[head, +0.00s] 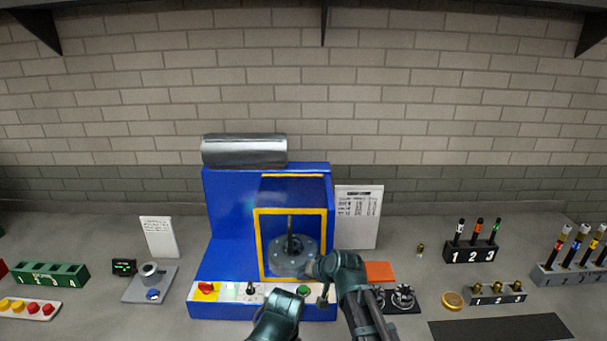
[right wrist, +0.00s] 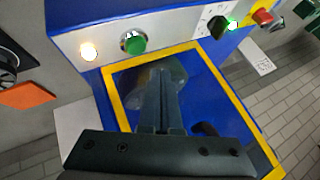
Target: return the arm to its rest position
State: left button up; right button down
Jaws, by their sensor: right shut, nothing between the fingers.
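My right arm (head: 350,275) reaches up from the bottom of the head view to the front of the blue machine (head: 225,230). Its gripper (head: 313,268) is at the lower right of the yellow-framed opening (head: 257,245), partly hidden by my wrist. In the right wrist view the gripper's fingers (right wrist: 160,95) are together and empty, seen against the yellow-framed opening (right wrist: 120,100). A grey round disc with a dark upright post (head: 292,250) stands inside the opening. A dark green link of my left arm (head: 275,318) shows at the bottom; its gripper is not visible.
The machine's front panel (head: 225,291) carries a red knob, a switch and a green button (head: 303,290), close under my right gripper. An orange plate (head: 379,271) and a black-based fixture (head: 403,298) lie right of my arm. Numbered racks (head: 470,252) stand farther right.

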pick_arm(q)
notch_tip(320, 180, down, 3)
jog(key=b, duration=0.2)
jog(key=shift+b, duration=0.4)
pick_arm(e)
jog(key=s+d+f+n+g+h, duration=0.1)
jog(key=s+d+f+g+h, duration=0.1)
jog(key=s, duration=0.6)
jog(key=s+d+f+n+g+h, duration=0.2)
jog(key=s+f, duration=0.1)
jog(key=s, duration=0.5)
jog(key=s+d+f+n+g+h, duration=0.2)
jog(key=s+f+g, duration=0.1)
jog(key=s, duration=0.5)
jog(key=shift+f+h, duration=0.3)
jog(key=shift+f, duration=0.05)
pick_arm(q)
jog(key=shift+c, duration=0.3)
pick_arm(e)
jog(key=shift+a, duration=0.1)
